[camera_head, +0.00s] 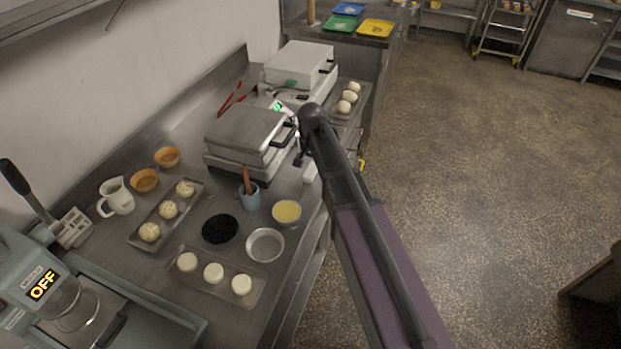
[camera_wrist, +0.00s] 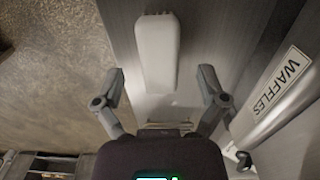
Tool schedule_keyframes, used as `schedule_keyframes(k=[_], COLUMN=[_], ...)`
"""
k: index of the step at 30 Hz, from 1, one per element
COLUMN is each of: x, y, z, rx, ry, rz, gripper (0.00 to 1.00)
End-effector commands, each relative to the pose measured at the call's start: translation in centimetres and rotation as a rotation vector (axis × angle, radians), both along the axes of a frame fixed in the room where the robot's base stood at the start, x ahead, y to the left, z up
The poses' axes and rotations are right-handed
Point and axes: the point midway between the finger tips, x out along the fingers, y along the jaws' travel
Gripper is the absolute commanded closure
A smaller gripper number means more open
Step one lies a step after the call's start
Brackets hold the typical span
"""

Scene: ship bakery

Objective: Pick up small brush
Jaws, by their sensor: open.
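A white oblong thing (camera_wrist: 157,50) with rounded corners lies on the steel counter near its edge in the wrist view. Nothing is held. A brown handle (camera_head: 246,180) also stands in a blue cup (camera_head: 249,197) further along the counter.
A closed waffle iron (camera_head: 240,132) stands left of my gripper; a machine side marked WAFFLES (camera_wrist: 275,95) runs close on the right in the wrist view. A second iron (camera_head: 299,63) and a tray of dough balls lie behind. The floor at right is open.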

Motion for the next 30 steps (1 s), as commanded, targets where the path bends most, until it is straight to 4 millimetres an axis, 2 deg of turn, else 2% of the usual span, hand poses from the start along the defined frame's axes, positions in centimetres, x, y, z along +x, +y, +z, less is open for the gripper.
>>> schedule_keyframes(k=[1, 7, 27, 28, 30], x=[0.0, 0.0, 0.0, 0.0, 0.0], y=[0.0, 0.0, 0.0, 0.0, 0.0], z=[-0.8, -1.7, -1.8, -1.8, -1.8], rx=[0.000, 0.000, 0.000, 0.000, 0.000], ry=[0.000, 0.000, 0.000, 0.000, 0.000], rz=[0.000, 0.000, 0.000, 0.000, 0.000], gripper=[0.09, 0.09, 0.09, 0.12, 0.32])
